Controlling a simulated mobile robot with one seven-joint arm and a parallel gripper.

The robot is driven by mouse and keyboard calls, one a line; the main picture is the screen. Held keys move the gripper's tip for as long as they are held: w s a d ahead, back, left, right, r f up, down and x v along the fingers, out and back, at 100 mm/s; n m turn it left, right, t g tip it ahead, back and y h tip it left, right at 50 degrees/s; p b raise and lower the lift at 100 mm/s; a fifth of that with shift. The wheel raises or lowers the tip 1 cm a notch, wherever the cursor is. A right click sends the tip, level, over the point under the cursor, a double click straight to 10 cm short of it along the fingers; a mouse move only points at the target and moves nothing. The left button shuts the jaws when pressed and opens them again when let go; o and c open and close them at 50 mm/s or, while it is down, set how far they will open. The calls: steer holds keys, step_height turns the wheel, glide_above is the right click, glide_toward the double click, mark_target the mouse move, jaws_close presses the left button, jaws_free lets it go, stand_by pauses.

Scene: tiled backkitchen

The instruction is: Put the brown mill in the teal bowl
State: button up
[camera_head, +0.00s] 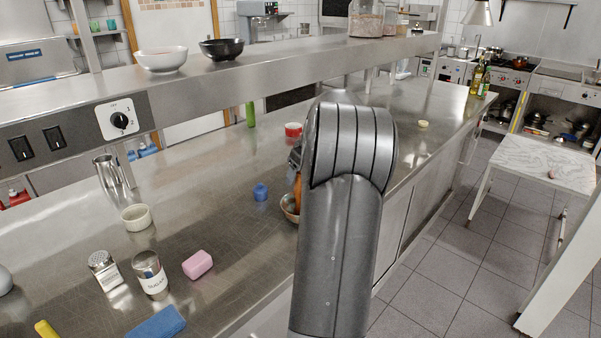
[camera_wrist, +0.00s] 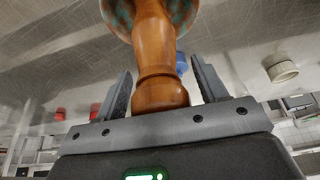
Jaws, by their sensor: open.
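The brown wooden mill (camera_wrist: 155,55) stands between the spread fingers of my gripper (camera_wrist: 161,78) in the wrist view. The fingers are open, with a gap visible on each side of the mill. The mill's far end overlaps the teal and brown bowl (camera_wrist: 122,14) at the top edge. I cannot tell whether it rests on the bowl's inside. In the head view, a sliver of the mill (camera_head: 297,191) and the bowl's rim (camera_head: 288,211) show left of my arm, which hides the rest.
A blue cup (camera_head: 260,192) stands left of the bowl, and a red ramekin (camera_head: 293,130) is behind. A pink block (camera_head: 197,265), sugar shaker (camera_head: 150,272) and cream ramekin (camera_head: 136,217) lie front left. An overhead shelf (camera_head: 220,78) runs above the steel counter.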

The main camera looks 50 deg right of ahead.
steer(key=v, duration=1.2)
steer(key=a+r, duration=0.2)
steer(key=a, duration=2.7)
steer(key=s+a+f, duration=0.4)
steer(key=s+a, duration=0.4)
steer(key=s+a+f+t, duration=0.1)
steer(key=s+a+f, duration=0.3)
steer(key=s+a, duration=0.4)
steer(key=shift+a, duration=0.5)
